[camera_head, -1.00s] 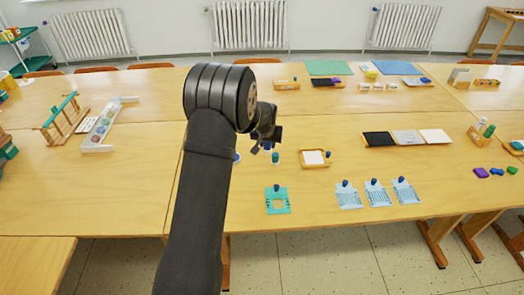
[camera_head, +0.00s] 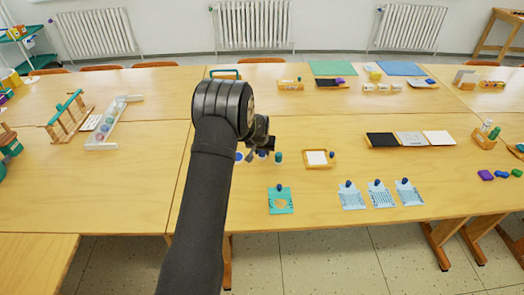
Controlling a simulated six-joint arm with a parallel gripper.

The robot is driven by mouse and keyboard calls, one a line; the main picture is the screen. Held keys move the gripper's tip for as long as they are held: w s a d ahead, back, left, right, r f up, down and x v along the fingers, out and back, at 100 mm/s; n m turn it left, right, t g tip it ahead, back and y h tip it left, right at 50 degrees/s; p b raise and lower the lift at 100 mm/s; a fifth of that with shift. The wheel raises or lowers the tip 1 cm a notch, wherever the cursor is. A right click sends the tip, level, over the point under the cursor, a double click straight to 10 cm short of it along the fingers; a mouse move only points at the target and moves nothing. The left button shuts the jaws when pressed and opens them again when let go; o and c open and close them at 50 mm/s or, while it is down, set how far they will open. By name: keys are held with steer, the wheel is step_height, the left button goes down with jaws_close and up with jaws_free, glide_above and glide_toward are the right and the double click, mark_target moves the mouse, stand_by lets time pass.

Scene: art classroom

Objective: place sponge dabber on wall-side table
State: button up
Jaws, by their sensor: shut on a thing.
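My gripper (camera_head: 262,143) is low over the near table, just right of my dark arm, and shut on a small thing. A small dark-blue piece (camera_head: 262,154) shows right under the fingers; it seems to be the sponge dabber, but it is too small and partly hidden to be certain. A teal-and-blue piece (camera_head: 278,157) stands just to its right, apart from it. Another blue piece (camera_head: 239,157) shows at its left, partly behind my arm. The wall-side table (camera_head: 330,101) lies beyond, joined to the near table.
A wooden tray with a white pad (camera_head: 318,158) lies right of the gripper. Blue stencil cards (camera_head: 381,194) and a teal card (camera_head: 281,200) lie nearer. Green (camera_head: 333,67) and blue (camera_head: 402,68) mats lie at the back. The wall-side table's middle strip is clear.

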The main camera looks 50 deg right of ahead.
steer(key=o, duration=0.9)
steer(key=shift+f, duration=0.1)
steer(key=shift+o, duration=0.2)
steer(key=v, duration=1.2)
steer(key=shift+d, duration=0.1)
steer(key=x, duration=1.1)
steer(key=shift+w+f, duration=0.1)
steer(key=shift+f, duration=0.25)
steer(key=shift+d+r, duration=0.15)
steer(key=shift+r, duration=1.25)
